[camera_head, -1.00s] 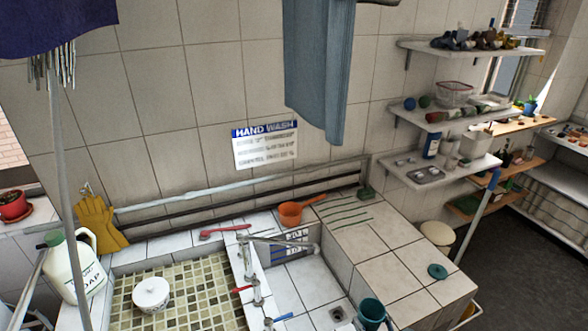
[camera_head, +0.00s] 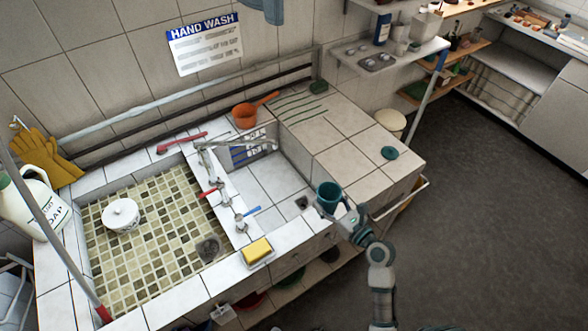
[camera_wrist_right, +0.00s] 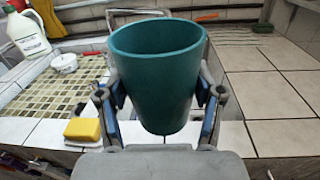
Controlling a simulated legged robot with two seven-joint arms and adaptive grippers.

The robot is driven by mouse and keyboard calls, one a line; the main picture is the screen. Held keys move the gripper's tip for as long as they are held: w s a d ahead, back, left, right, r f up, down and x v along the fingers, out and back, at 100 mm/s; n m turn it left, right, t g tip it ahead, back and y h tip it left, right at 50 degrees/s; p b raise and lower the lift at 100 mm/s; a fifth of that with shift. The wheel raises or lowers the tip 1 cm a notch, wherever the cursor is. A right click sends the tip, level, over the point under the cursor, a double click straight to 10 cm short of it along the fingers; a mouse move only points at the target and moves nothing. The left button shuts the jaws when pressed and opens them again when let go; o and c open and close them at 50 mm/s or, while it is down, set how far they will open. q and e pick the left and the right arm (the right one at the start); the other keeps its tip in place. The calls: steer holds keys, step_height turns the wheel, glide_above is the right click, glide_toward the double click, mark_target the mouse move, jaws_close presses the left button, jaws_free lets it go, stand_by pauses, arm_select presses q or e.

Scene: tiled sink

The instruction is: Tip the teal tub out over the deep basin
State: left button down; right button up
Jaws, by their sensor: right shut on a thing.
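The teal tub (camera_head: 327,198) is in my right gripper (camera_head: 343,213), near the front right corner of the deep basin (camera_head: 262,178). In the right wrist view the tub (camera_wrist_right: 158,80) stands roughly upright between the fingers, its mouth facing up. The fingers are shut on its sides. Its contents are hidden. The deep basin has white tiled walls and a dark drain (camera_head: 302,202) just left of the tub. My left gripper is not in view.
A tap (camera_head: 212,165) reaches over the basin area. A yellow sponge (camera_head: 257,250) lies on the front ledge. An orange dipper (camera_head: 246,115) sits behind. A teal lid (camera_head: 389,152) lies on the tiled counter. A mosaic basin (camera_head: 150,255) holds a white pot (camera_head: 121,215).

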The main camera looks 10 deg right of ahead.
steer(key=f+m+h, duration=0.1)
steer(key=f+m+t+h, duration=0.1)
steer(key=h, duration=0.1)
steer(key=shift+w+m+h, duration=0.2)
steer(key=shift+m+h, duration=0.1)
steer(key=shift+s+f+m+t+h, duration=0.15)
steer(key=shift+m+h, duration=0.25)
steer(key=shift+h, duration=0.2)
steer(key=shift+w+f+m+t+h, duration=0.15)
steer(key=shift+m+h, duration=0.25)
steer(key=shift+h, duration=0.2)
steer(key=shift+s+a+m+h, duration=0.1)
steer(key=shift+s+m+h, duration=0.25)
steer(key=shift+h, duration=0.75)
